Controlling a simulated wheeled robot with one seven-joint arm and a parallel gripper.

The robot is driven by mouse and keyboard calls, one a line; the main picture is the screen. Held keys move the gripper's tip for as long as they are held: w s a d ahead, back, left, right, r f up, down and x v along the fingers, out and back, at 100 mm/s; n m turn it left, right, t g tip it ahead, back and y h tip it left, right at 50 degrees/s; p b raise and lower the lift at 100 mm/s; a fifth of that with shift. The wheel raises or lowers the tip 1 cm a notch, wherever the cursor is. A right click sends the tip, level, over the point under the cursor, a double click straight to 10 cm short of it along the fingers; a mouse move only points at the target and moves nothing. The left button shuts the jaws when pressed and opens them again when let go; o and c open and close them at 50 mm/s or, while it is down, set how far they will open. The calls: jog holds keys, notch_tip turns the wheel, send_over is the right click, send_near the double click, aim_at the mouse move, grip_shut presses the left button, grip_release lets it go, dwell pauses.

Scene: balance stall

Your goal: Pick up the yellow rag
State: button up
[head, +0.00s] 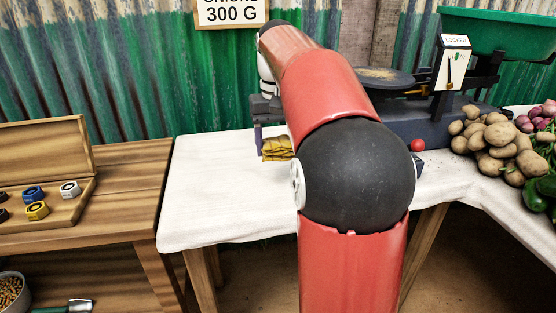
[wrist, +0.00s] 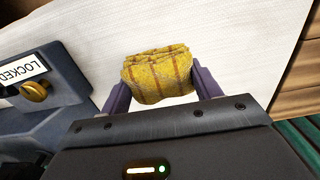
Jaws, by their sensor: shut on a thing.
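The yellow rag (wrist: 158,76) is a folded cloth with brown stripes. In the wrist view it sits between the two purple fingers of my gripper (wrist: 158,84), which are shut on its sides. In the head view the rag (head: 277,149) shows just left of my red arm, over the white-covered table (head: 215,185). My gripper (head: 260,140) is partly hidden there by my arm. I cannot tell whether the rag touches the cloth or is just above it.
A balance scale (head: 450,110) with a "LOCKED" sign stands right of my arm. Potatoes (head: 495,145) and other vegetables lie at the far right. A wooden box of weights (head: 45,205) is on the left bench. The white table's left part is clear.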

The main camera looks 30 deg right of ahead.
aim_at(278, 139)
notch_tip(278, 139, up, 12)
jog(key=p, duration=0.1)
jog(key=shift+r, duration=0.15)
dwell(0.9)
